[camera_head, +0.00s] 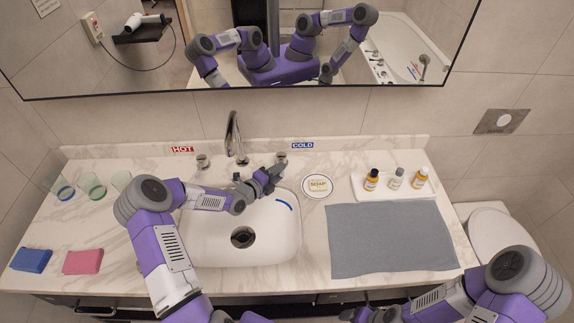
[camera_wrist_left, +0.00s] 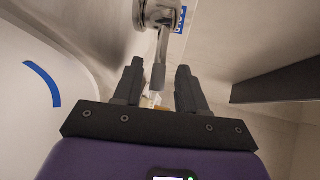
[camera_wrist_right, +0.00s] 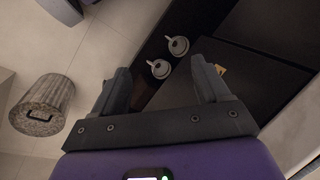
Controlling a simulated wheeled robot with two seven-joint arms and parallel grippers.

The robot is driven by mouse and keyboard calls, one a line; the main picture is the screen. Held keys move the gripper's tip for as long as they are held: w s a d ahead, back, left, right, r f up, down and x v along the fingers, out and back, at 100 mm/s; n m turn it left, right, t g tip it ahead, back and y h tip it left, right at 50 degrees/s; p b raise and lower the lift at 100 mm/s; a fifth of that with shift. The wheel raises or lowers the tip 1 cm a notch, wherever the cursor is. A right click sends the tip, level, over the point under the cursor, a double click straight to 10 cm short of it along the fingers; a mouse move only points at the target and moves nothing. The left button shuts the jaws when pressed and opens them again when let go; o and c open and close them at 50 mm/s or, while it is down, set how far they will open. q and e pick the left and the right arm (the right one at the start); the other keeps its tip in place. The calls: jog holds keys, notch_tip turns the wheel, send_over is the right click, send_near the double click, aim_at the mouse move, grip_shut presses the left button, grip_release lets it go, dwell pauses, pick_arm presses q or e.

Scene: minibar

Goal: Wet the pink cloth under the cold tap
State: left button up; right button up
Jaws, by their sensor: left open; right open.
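The pink cloth (camera_head: 83,262) lies flat on the counter at the front left, right of a blue cloth. The sink basin (camera_head: 275,238) is in the middle, with a chrome spout (camera_head: 232,135) behind it. The cold tap handle (camera_head: 281,157) is at the back right of the basin, below the COLD label. My left gripper (camera_head: 270,178) is open just in front of it. In the left wrist view the handle's lever (camera_wrist_left: 160,62) shows between the open fingers (camera_wrist_left: 158,85); contact cannot be told. My right gripper (camera_wrist_right: 160,85) is open and empty, below the counter front. No water stream is visible.
The blue cloth (camera_head: 31,260) and several glasses (camera_head: 93,186) are at the left. A soap dish (camera_head: 317,186), a tray of small bottles (camera_head: 396,190) and a grey towel (camera_head: 390,238) are at the right. The hot handle (camera_head: 203,161) is left of the spout.

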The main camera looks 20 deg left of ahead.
pick_arm(q)
jog(key=shift+x, duration=2.2)
grip_shut()
